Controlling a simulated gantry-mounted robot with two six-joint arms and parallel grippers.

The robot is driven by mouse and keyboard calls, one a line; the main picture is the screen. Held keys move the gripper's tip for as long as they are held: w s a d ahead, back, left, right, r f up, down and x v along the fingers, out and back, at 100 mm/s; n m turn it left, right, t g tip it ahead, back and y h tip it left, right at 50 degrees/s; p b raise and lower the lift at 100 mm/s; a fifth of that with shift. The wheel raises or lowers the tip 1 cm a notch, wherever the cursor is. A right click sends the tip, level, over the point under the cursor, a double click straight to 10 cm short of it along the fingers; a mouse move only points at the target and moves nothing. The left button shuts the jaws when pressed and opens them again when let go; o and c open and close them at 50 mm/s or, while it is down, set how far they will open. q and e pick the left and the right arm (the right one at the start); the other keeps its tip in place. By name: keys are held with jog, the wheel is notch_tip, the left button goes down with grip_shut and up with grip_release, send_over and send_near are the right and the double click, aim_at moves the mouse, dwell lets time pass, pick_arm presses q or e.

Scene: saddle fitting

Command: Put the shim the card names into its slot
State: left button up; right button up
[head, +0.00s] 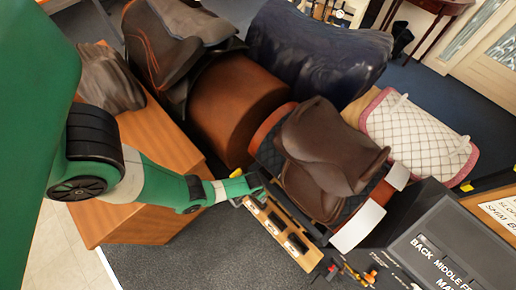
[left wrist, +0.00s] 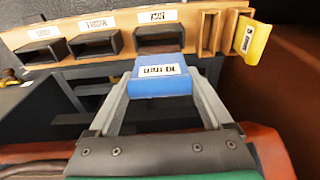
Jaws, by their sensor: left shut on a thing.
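My left gripper (left wrist: 160,92) is shut on a blue shim (left wrist: 160,80) with a white label that seems to read "10 mm" upside down. The shim is held just in front of the wooden rack (left wrist: 118,22), below its rightmost dark slot (left wrist: 160,39). Two more dark slots, a middle one (left wrist: 95,45) and a left one (left wrist: 42,53), have labels too blurred to read surely. In the head view my left gripper (head: 252,190) is at the rack's (head: 283,234) far end. A white card (head: 498,212) is cut off at the right edge; its text is only partly visible. My right gripper is not in view.
A yellow shim (left wrist: 252,40) stands at the rack's right end, beside a narrow empty wooden opening (left wrist: 210,32). A brown saddle (head: 325,160) on a stand is close behind the rack. A dark board (head: 430,250) shows "BACK MIDDLE". A wooden cabinet (head: 165,200) is below my left arm.

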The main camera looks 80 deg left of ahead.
pick_arm(q)
jog(key=shift+f+b, duration=4.25)
jog(key=shift+f, duration=0.35)
jog(key=o, duration=1.1)
jog(key=shift+o, duration=0.2)
jog(key=shift+r, duration=0.15)
notch_tip(320, 180, up, 11)
jog(key=s+p, duration=0.1)
jog(key=p, duration=0.9)
jog(key=shift+d+r, duration=0.15)
jog(key=shift+d, duration=0.25)
jog(key=shift+s, duration=0.1)
